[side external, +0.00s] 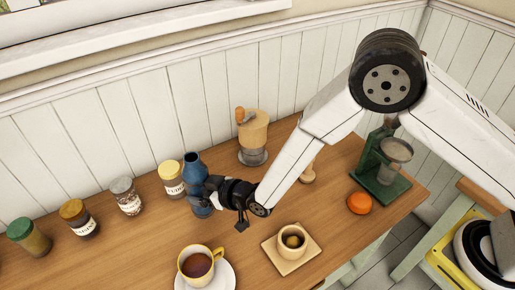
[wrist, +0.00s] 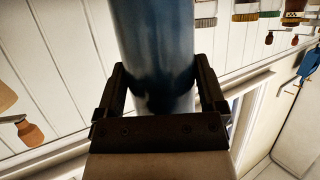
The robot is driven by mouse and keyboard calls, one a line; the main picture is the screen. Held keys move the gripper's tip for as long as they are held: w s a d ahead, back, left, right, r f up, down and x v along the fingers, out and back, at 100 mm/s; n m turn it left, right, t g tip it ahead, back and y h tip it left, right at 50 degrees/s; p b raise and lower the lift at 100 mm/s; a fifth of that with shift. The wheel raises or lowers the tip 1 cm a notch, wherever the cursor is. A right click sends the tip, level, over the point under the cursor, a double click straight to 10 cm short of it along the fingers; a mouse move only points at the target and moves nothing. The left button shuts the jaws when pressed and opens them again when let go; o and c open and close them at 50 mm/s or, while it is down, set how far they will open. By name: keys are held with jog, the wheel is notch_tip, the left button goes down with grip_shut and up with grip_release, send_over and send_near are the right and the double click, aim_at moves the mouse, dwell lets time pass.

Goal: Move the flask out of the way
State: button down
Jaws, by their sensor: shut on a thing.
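The flask (side external: 194,172) is blue, with a narrow neck. It stands upright towards the back of the wooden table, just right of a yellow-lidded jar. My gripper (side external: 208,189) reaches it from the right in the side external view and is shut around its body. In the wrist view the flask (wrist: 157,50) rises between the two dark fingers of my gripper (wrist: 158,88), one on each side. Part of the flask is hidden behind the gripper. I cannot tell whether its base touches the table.
The yellow-lidded jar (side external: 172,179) is close to the flask, with several more jars in a row leftward. A cup of tea (side external: 196,264) on a saucer is in front. A grinder (side external: 253,135) stands behind. A small pot on a square tray (side external: 271,245) and an orange (side external: 360,203) are rightward.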

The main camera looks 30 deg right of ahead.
jog(key=shift+f, duration=1.4)
jog(key=shift+f, duration=0.1)
grip_release()
jog(key=shift+f, duration=0.1)
jog(key=shift+v, duration=0.75)
jog(key=v, duration=1)
jog(key=shift+s+d, duration=0.2)
jog(key=shift+d+r, duration=0.1)
jog(key=shift+r, duration=0.15)
